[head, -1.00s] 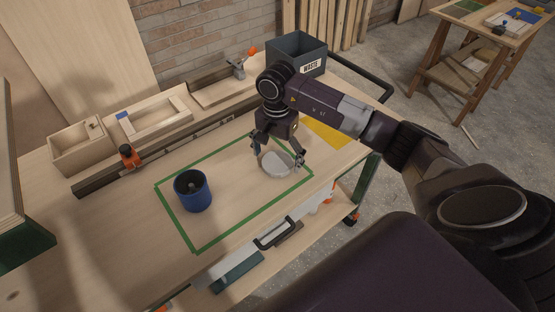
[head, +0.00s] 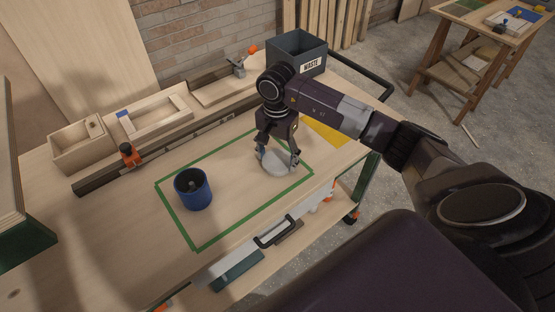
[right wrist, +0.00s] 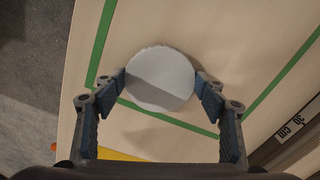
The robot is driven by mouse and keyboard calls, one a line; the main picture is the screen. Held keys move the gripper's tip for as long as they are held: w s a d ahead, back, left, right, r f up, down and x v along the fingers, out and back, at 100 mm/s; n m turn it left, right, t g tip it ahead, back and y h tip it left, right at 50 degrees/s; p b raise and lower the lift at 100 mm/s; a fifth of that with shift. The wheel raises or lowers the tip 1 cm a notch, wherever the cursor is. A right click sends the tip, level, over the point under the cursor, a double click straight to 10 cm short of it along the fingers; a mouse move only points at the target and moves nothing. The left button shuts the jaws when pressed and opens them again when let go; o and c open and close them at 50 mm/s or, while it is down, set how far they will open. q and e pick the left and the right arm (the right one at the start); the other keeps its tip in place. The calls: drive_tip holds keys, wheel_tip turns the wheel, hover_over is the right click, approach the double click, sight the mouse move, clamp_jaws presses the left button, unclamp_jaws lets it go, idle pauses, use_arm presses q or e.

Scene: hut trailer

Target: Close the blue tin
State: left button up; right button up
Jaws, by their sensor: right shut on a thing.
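The blue tin (head: 193,190) stands upright and open on the bench, inside the green outline at its left part. Something small and dark shows inside it. A round pale grey lid (head: 275,163) lies at the right part of the outline; it also shows in the right wrist view (right wrist: 160,79). My right gripper (head: 277,160) is over the lid, with its fingers shut on the lid's opposite sides. In the right wrist view the fingertips (right wrist: 160,86) press against the left and right edges of the lid. My left gripper is not in view.
The green outline (head: 222,231) frames mostly clear bench top. Wooden trays (head: 78,148) and an orange-topped clamp (head: 129,155) line the back. A dark waste bin (head: 297,54) stands at the back right. A yellow patch (head: 325,133) lies beyond the outline's right end.

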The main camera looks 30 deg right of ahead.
wheel_tip(320, 180, up, 14)
drive_tip(key=f+b, duration=0.1)
drive_tip(key=b, duration=0.1)
wheel_tip(320, 180, up, 5)
hover_over(277, 161)
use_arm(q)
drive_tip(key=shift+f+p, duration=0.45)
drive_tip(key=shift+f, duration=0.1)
use_arm(e)
drive_tip(key=shift+r, duration=1)
